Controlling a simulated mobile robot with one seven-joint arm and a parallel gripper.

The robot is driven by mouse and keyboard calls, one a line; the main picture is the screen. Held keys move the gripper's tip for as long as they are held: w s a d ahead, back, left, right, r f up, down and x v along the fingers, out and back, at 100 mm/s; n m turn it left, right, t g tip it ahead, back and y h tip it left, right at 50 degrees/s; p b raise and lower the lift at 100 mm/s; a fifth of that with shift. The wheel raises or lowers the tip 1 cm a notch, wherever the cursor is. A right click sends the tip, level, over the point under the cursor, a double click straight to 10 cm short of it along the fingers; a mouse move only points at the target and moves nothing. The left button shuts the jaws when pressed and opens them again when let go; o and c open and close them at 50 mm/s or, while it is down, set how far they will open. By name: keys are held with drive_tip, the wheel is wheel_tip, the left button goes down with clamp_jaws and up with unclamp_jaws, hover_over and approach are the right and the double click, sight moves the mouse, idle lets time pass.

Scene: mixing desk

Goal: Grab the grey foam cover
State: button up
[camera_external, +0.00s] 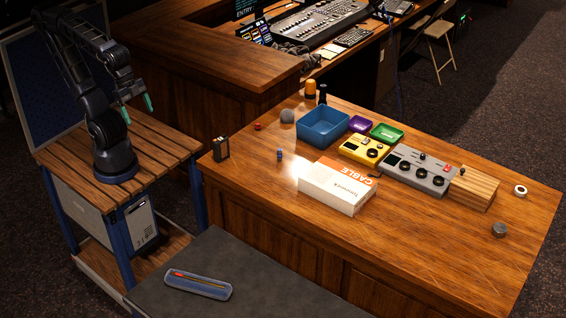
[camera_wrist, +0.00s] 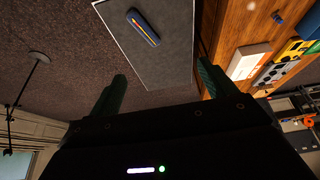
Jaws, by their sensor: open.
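A small rounded grey piece (camera_external: 287,116), which looks like the grey foam cover, sits on the wooden desk at the left of the blue bin in the external view. Another small grey round piece (camera_external: 499,229) lies near the desk's right end; I cannot tell its material. My gripper (camera_external: 137,108) is open and empty, raised above the slatted cart at the left, well away from both. In the wrist view my gripper's two green fingers (camera_wrist: 160,70) are apart with nothing between them. I cannot make out the foam cover in the wrist view.
The blue bin (camera_external: 325,127), orange lamp (camera_external: 310,88) and dark bottle (camera_external: 322,95) stand near the foam piece. A white cable box (camera_external: 330,190), black box (camera_external: 221,149) and small blue item (camera_external: 280,155) are nearer the front. Bare wood lies between them.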

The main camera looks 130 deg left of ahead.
drive_tip(key=w+a+r+n+g, duration=0.1)
drive_tip(key=w+a+r+n, duration=0.15)
drive_tip(key=w+a, duration=0.45)
drive_tip(key=w+a+r+n, duration=0.1)
drive_tip(key=w+a+n, duration=0.3)
drive_tip(key=w+a, duration=0.35)
drive_tip(key=w+a+f+n+g, duration=0.1)
drive_tip(key=w+a+f+n, duration=0.2)
drive_tip(key=a, duration=0.7)
drive_tip(key=w+a+f+n+g, duration=0.1)
drive_tip(key=w+a+n, duration=0.3)
drive_tip(key=a, duration=0.5)
drive_tip(key=n+g, duration=0.2)
drive_tip(key=n, duration=0.7)
approach(287, 110)
drive_tip(key=shift+w+d+f+m, duration=0.15)
drive_tip(key=shift+w+d+m, duration=0.1)
drive_tip(key=shift+w, duration=0.05)
drive_tip(key=shift+s+a+f, duration=0.25)
drive_tip(key=shift+a+f, duration=0.05)
drive_tip(key=shift+f, duration=0.2)
drive_tip(key=shift+s+f, duration=0.15)
drive_tip(key=shift+f, duration=5)
drive_tip(key=c, duration=1.1)
